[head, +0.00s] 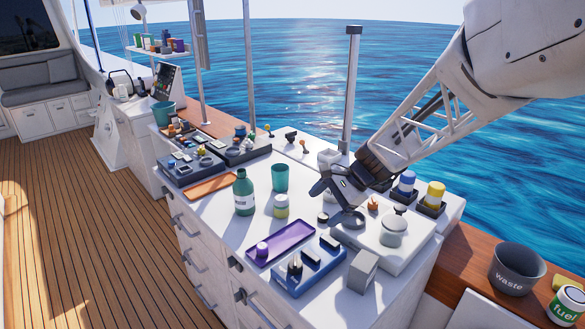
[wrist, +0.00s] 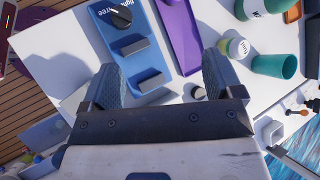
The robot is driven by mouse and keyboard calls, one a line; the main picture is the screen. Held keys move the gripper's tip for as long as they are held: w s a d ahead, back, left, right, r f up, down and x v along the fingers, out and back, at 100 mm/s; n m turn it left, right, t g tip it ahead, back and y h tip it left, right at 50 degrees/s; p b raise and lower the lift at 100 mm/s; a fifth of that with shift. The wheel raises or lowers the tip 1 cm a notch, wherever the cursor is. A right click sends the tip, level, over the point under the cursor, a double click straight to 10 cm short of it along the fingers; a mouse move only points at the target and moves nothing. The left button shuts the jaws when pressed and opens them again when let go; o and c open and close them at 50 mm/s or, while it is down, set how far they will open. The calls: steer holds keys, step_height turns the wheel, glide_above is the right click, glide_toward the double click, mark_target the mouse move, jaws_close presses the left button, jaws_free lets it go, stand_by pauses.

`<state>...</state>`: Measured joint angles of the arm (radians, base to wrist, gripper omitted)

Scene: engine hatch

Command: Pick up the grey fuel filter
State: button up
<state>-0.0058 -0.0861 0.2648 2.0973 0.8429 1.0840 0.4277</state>
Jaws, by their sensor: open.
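A light grey, short round canister (head: 394,231) stands on the raised white hatch plate at the right of the counter. It looks most like the grey fuel filter, but no label shows to confirm it. My gripper (head: 333,203) is to its upper left in the head view, above the counter and apart from it. In the wrist view my gripper (wrist: 160,70) has its two fingers spread wide, with nothing held between them. The canister cannot be made out in the wrist view, where the gripper body covers the lower part.
A blue panel (head: 309,268) with grey blocks, a purple tray (head: 278,243), a grey box (head: 363,270) and a small dark-topped cylinder (wrist: 198,92) are nearby. A green bottle (head: 243,195), jar (head: 281,208) and green cup (head: 280,177) stand left. Blue and yellow-topped containers stand behind the hatch.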

steer(key=w+a+f+m+y, duration=0.35)
steer(key=w+f, duration=0.35)
steer(key=w, duration=0.4)
steer(key=m+t+y, duration=0.2)
steer(key=m, duration=0.3)
glide_toward(281, 206)
steer(key=w+a+f, duration=0.2)
steer(key=w, duration=0.1)
steer(key=shift+w+f, duration=0.1)
steer(key=shift+f, duration=0.3)
steer(key=shift+x, duration=1.35)
steer(key=shift+a, duration=0.15)
steer(key=shift+x, duration=2.45)
